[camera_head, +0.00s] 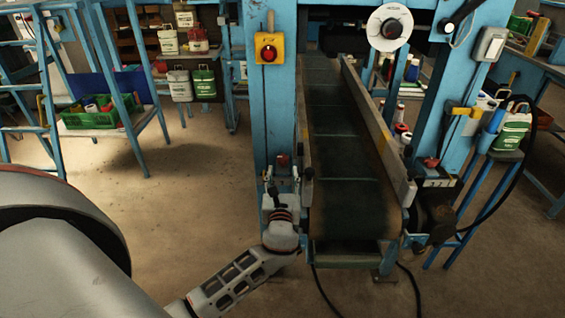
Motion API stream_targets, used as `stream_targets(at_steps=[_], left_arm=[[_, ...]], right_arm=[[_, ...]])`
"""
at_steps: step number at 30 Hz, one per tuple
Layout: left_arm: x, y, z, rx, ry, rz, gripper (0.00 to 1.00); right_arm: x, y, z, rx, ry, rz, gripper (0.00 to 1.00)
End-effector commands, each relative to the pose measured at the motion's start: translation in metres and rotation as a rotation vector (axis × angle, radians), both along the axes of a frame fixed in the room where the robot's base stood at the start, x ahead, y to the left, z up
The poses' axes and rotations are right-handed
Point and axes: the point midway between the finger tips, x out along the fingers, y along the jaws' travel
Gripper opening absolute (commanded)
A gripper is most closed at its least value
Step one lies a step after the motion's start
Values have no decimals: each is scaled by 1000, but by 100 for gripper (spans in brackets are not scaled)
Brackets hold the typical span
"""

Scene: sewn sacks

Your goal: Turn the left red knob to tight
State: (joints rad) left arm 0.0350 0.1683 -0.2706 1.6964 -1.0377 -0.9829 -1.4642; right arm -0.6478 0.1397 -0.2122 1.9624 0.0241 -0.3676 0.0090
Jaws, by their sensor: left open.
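The left red knob (283,160) is small and sits low on the blue machine's left post, beside the conveyor. A second red knob (431,162) sits on the right side of the conveyor. My left gripper (282,181) reaches up from the bottom left and is open, its fingertips just below the left red knob in the picture. I cannot tell whether they touch it. The gripper partly hides the mount under the knob. My right gripper is not in view.
The conveyor belt (340,150) with raised side rails runs close to the right of my left gripper. A yellow box with a red button (268,54) is on the post above. A white dial (390,27) is at the top. Open floor (190,210) lies to the left.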

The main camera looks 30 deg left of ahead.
Motion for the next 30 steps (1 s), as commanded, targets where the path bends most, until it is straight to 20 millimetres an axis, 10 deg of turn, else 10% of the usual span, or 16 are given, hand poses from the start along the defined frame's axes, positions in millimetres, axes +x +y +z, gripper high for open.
stream_targets(at_steps=[12, 23, 27, 30], left_arm=[[48, 30, 0, -4, -1, 1, 42], [53, 33, 0, -5, -1, 2, 42], [52, 33, 0, -5, -1, 2, 9], [52, 33, 0, -5, -1, 2, 4]], right_arm=[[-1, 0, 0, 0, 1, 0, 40], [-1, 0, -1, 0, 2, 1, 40], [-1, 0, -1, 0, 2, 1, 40], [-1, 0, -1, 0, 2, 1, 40]])
